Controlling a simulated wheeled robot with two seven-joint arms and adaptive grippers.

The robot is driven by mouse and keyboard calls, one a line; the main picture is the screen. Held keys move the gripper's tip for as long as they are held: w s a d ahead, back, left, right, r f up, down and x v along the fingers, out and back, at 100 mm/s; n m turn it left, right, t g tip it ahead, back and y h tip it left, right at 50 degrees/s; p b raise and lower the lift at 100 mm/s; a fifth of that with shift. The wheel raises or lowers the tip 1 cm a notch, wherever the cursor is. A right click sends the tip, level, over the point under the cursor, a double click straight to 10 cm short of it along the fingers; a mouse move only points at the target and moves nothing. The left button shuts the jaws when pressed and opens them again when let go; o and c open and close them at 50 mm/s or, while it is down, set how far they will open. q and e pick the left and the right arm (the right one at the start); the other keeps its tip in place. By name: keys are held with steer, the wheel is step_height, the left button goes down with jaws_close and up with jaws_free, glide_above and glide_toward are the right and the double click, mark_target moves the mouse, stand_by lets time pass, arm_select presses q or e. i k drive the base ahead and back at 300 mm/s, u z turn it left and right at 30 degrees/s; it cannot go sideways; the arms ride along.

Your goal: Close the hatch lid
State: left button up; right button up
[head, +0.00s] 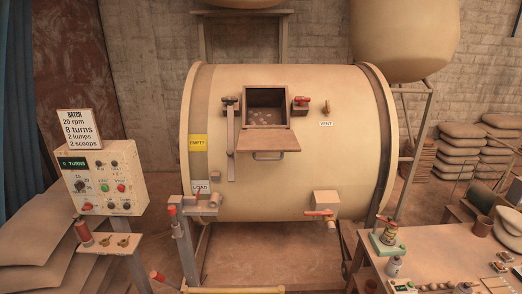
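The hatch opening (267,98) is a dark square on the front of a large cream drum (350,150), with a few pale bits visible inside. The brown hatch lid (270,139) is open. It hangs out from the opening's lower edge, tilted toward me, with a bar handle (268,156) on its front edge. A red-knobbed latch (301,100) sits right of the opening. A dark fitting (230,101) and a long vertical bar (231,145) are on its left. Neither of my grippers is in view.
A control panel (130,175) with a batch sign (79,122) stands left. A post with a red-handled clamp (175,208) stands at the drum's lower left. A red-handled valve (320,213) projects lower right. A cluttered table (440,250) is at right. The space before the lid looks clear.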

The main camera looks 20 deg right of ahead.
mark_target(282, 140)
steer(key=u, duration=0.15)
steer(key=k, duration=0.25)
steer(key=z, duration=0.95)
steer(key=i, duration=0.45)
steer(key=u, duration=0.05)
